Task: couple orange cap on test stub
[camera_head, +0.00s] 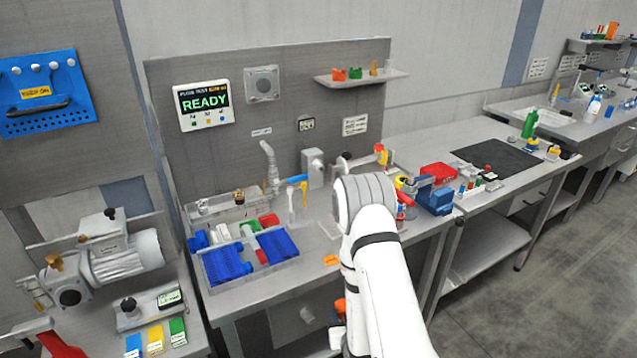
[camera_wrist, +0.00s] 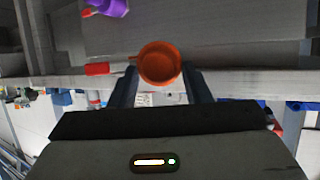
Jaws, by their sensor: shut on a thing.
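The orange cap (camera_wrist: 160,64) sits between the two dark fingers of my gripper (camera_wrist: 161,76) in the wrist view. The fingers are shut on its sides, and its round open hollow faces the camera. In the head view my white arm rises in front of the bench, and I cannot make out the gripper clearly. An orange patch shows left of the arm, below the bench edge; I cannot tell whether it is the cap. I cannot pick out the test stub for sure in either view.
The grey bench holds a tray (camera_head: 204,267) of blue and red pieces at left. A tap (camera_head: 270,165) stands behind it. A READY display (camera_head: 204,105) hangs on the back panel. A red box (camera_head: 438,172) and a blue device (camera_head: 435,199) stand right of my arm.

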